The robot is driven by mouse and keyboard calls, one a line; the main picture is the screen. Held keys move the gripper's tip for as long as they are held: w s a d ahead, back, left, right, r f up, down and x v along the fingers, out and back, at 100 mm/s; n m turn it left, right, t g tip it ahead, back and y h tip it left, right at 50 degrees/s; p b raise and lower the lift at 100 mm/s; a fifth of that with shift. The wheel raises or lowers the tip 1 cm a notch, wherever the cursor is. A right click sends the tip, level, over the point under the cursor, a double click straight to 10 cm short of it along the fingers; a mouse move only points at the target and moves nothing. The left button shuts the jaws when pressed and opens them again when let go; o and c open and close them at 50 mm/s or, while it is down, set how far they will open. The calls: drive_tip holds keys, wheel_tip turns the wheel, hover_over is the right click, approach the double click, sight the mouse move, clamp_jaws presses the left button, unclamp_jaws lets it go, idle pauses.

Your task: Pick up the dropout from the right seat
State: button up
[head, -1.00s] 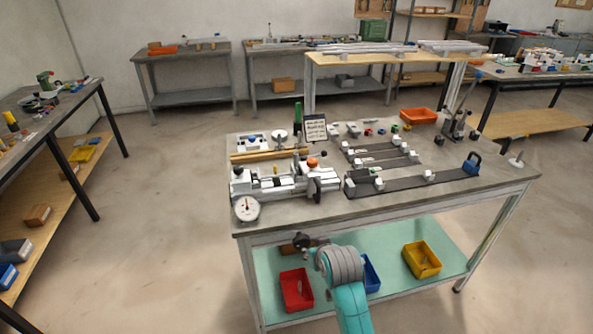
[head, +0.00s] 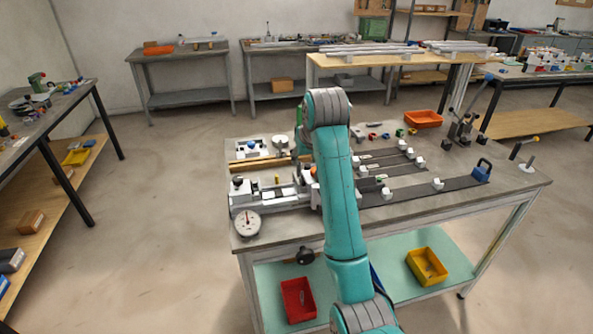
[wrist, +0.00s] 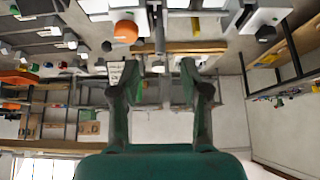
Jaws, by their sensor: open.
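My gripper (wrist: 158,68) is open in the wrist view, its two green fingers apart with nothing clearly held between them. The wrist picture is upside down. The jig (head: 262,198), white and grey with a round dial gauge (head: 247,224), lies along the left front of the bench. In the wrist view, an orange knob (wrist: 126,31) and a narrow grey bar (wrist: 159,32) show beyond the fingertips. I cannot tell the dropout or the right seat apart from the other jig parts. My arm hides the jig's right end and most of my gripper in the head view.
The grey bench (head: 440,205) holds dark rails with white blocks, a blue padlock-shaped piece (head: 482,170) and an orange tray (head: 423,119). Red (head: 298,299) and yellow (head: 427,266) bins sit on the lower shelf. Open floor surrounds the bench.

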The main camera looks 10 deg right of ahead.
sight(299, 163)
drive_tip(key=w, duration=0.1)
drive_tip(key=w+f, duration=0.2)
drive_tip(key=w, duration=0.1)
drive_tip(key=shift+s+x, duration=0.25)
drive_tip(key=shift+x, duration=2.45)
drive_tip(key=shift+f, duration=0.1)
clamp_jaws()
